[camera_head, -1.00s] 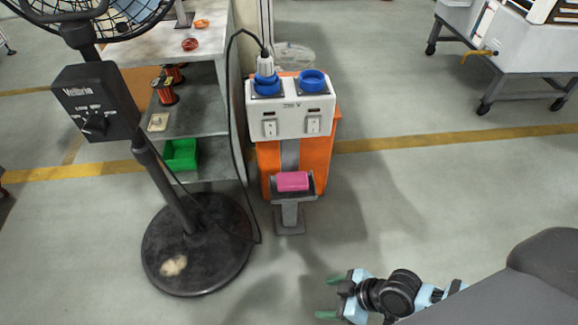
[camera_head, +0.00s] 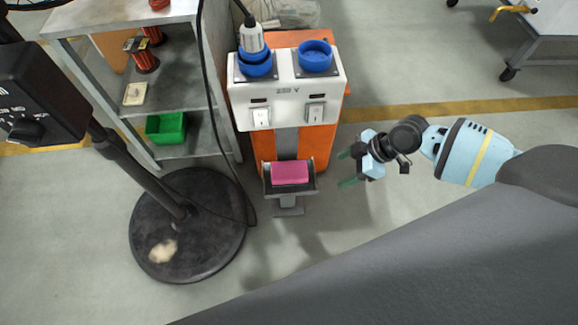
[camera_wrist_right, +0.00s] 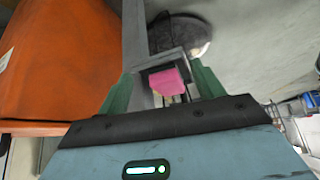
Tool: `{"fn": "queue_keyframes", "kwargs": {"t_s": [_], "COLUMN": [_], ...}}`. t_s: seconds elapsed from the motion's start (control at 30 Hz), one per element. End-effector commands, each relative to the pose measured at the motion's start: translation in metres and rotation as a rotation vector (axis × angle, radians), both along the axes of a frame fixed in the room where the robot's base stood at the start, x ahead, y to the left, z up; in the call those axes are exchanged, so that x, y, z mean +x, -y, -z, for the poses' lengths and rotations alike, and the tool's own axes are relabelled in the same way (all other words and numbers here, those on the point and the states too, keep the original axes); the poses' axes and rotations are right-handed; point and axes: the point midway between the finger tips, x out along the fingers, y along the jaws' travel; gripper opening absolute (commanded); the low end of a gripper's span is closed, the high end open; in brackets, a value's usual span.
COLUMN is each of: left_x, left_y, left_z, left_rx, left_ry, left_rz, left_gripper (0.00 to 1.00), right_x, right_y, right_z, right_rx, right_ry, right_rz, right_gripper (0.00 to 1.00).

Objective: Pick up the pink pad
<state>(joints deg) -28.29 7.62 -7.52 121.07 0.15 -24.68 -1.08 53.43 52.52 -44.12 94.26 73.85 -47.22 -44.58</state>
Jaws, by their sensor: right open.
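The pink pad (camera_head: 290,174) lies on a small grey pedal-like stand (camera_head: 289,191) in front of the orange cabinet. My right gripper (camera_head: 347,168) is to the right of the pad, open and empty, with its green fingers pointing left toward it. In the right wrist view the pink pad (camera_wrist_right: 167,82) shows ahead, between the two spread green fingers (camera_wrist_right: 164,92), apart from them. My left gripper is not in view.
The orange cabinet (camera_head: 318,146) with a white socket panel (camera_head: 287,92) stands behind the pad. A fan's round black base (camera_head: 190,225) and pole are to the left. A shelf with a green bin (camera_head: 166,128) is further left.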

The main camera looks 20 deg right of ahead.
Motion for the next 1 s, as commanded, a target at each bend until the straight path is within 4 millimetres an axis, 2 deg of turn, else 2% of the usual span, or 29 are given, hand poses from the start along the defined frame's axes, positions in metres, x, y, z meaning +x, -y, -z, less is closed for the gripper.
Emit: {"fn": "queue_keyframes", "kwargs": {"t_s": [0.17, 0.5, 0.7, 0.83, 1.0], "left_x": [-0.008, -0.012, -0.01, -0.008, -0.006], "left_y": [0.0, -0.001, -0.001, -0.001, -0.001], "left_z": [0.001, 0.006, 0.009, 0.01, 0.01], "left_rx": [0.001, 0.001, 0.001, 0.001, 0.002], "left_ry": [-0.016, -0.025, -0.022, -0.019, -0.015], "left_rz": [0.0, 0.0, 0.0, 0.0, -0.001], "left_gripper": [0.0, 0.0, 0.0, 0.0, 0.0], "right_x": [0.007, 0.036, 0.05, 0.054, 0.055], "right_y": [-0.014, -0.07, -0.097, -0.106, -0.108], "right_z": [-0.001, 0.0, 0.0, 0.0, 0.0], "right_rx": [0.004, 0.004, 0.002, 0.002, 0.0], "right_ry": [0.003, 0.003, 0.003, 0.001, 0.001], "right_rz": [-0.001, -0.002, 0.0, 0.0, 0.001], "right_gripper": [0.67, 0.67, 0.67, 0.67, 0.67]}}
